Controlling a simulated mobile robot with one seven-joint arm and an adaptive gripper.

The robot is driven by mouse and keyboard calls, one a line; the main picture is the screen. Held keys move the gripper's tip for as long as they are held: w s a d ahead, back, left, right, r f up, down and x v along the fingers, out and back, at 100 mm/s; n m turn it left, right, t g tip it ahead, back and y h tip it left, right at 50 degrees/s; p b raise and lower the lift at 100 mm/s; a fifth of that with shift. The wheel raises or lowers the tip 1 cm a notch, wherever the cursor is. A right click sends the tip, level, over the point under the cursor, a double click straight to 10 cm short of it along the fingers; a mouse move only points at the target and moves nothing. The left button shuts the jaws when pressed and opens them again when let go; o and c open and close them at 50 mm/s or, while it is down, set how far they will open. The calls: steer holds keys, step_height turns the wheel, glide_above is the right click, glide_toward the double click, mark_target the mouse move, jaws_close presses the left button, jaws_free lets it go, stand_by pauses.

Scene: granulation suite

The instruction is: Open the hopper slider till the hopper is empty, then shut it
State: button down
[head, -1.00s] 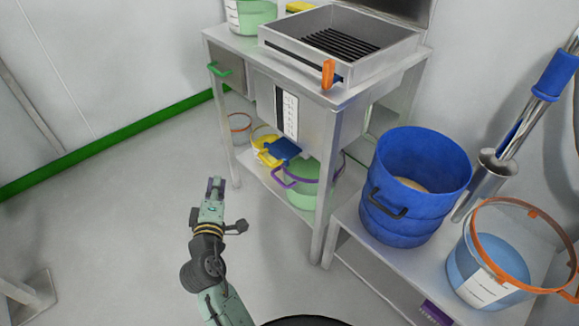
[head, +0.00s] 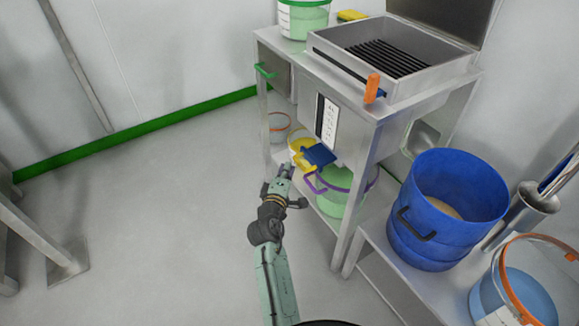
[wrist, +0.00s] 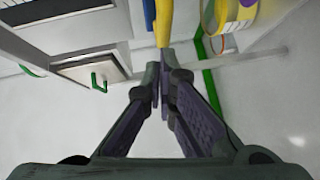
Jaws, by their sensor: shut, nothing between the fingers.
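The steel hopper (head: 345,112) is built into a bench, with a barred grate (head: 388,55) in its open top. Its front has a dark strip beside a white scale label (head: 329,122); I cannot read a fill level. A blue piece (head: 319,155), seemingly the slider's handle, sticks out under the hopper. A green tub (head: 335,197) with a purple rim stands below it. My gripper (head: 283,172) is shut and empty, low and left of the blue piece, apart from it. In the wrist view, a blue and yellow part (wrist: 164,22) lies just beyond the fingertips (wrist: 161,72).
An orange handle (head: 372,88) sits at the bench's top front corner. A yellow bucket (head: 296,146) and a small bucket (head: 278,126) stand on the lower shelf. A blue drum (head: 450,215) stands on a bench at right. Bench legs (head: 350,220) are close. Floor at left is clear.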

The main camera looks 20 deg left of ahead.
mark_target(309, 157)
steer(key=shift+w+d+f, duration=0.1)
steer(key=shift+w+d, duration=0.2)
steer(key=shift+w, duration=0.1)
steer(key=w+d+p, duration=0.1)
steer(key=w+d, duration=0.1)
steer(key=w+d+p, duration=0.1)
steer(key=w+p, duration=0.1)
steer(key=shift+w+d+r, duration=0.2)
steer(key=shift+w+d, duration=0.15)
steer(key=shift+w+d+f, duration=0.1)
steer(key=shift+w+d, duration=0.15)
steer(key=shift+w, duration=0.1)
steer(key=shift+d, duration=0.1)
